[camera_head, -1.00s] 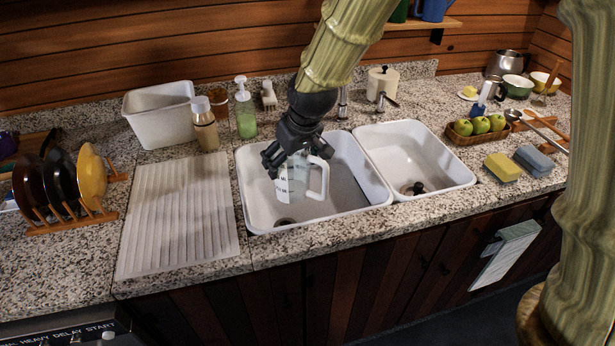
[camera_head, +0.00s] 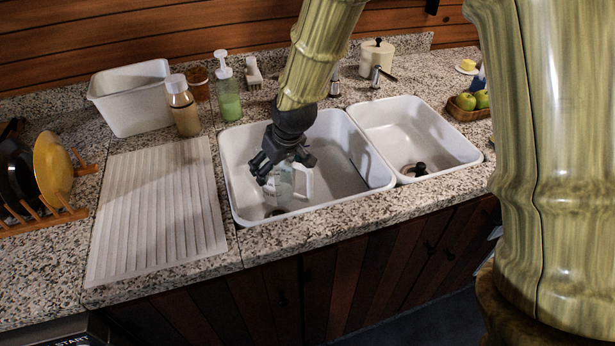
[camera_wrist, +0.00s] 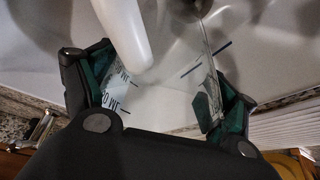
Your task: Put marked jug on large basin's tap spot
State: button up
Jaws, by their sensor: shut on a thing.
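The marked jug (camera_head: 280,184) is clear with dark volume marks and a white handle (camera_head: 303,182). My gripper (camera_head: 279,170) is shut on it from above and holds it upright inside the large basin (camera_head: 231,165), the left one, towards its near left part. In the wrist view, the jug (camera_wrist: 150,98) sits between my two fingers (camera_wrist: 155,90), with its marks and white handle showing. I cannot tell whether the jug's base touches the basin floor. A tap (camera_head: 335,84) stands behind the large basin, partly behind my arm.
A smaller basin (camera_head: 440,140) adjoins on the right, with a tap (camera_head: 376,78) behind it. A ribbed drainboard (camera_head: 158,210) lies left. A soap bottle (camera_head: 228,95), a tan bottle (camera_head: 183,108) and a white tub (camera_head: 130,108) stand behind it. A dish rack (camera_head: 60,218) is far left.

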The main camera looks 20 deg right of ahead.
jog(key=w+d+f+p, duration=0.4)
jog(key=w+d+f, duration=0.1)
jog(key=w+d, duration=0.6)
jog(key=shift+d, duration=0.25)
dwell(0.3)
jog(key=shift+f, duration=0.25)
jog(key=o, duration=1.4)
jog(key=shift+b+v, duration=0.7)
jog(key=shift+v, duration=5.45)
jog(key=shift+s, duration=0.1)
